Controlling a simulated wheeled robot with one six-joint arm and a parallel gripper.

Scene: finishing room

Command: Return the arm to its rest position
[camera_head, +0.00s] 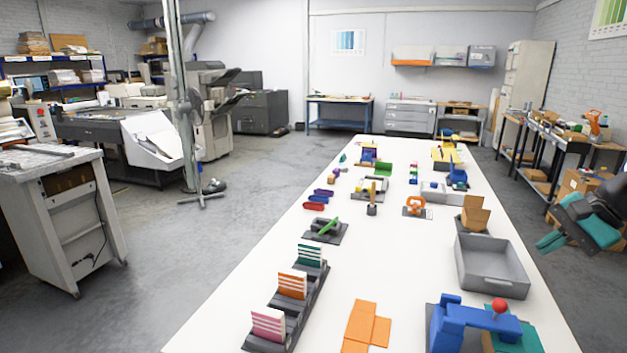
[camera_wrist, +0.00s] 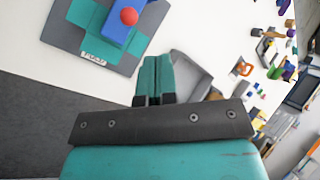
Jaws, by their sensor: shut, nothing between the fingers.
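My gripper (camera_head: 546,242) shows at the right of the head view, off the right edge of the long white table (camera_head: 400,225), pointing left toward it. In the wrist view, the two teal fingers of my gripper (camera_wrist: 154,62) lie side by side, shut, with nothing between them. The dark bracket and teal body behind them fill the bottom of that view. Most of the rest of my arm is out of view.
A blue press with a red knob (camera_head: 499,306) stands at the table's near right; it also shows in the wrist view (camera_wrist: 128,16). Workbenches (camera_head: 545,140) line the right wall.

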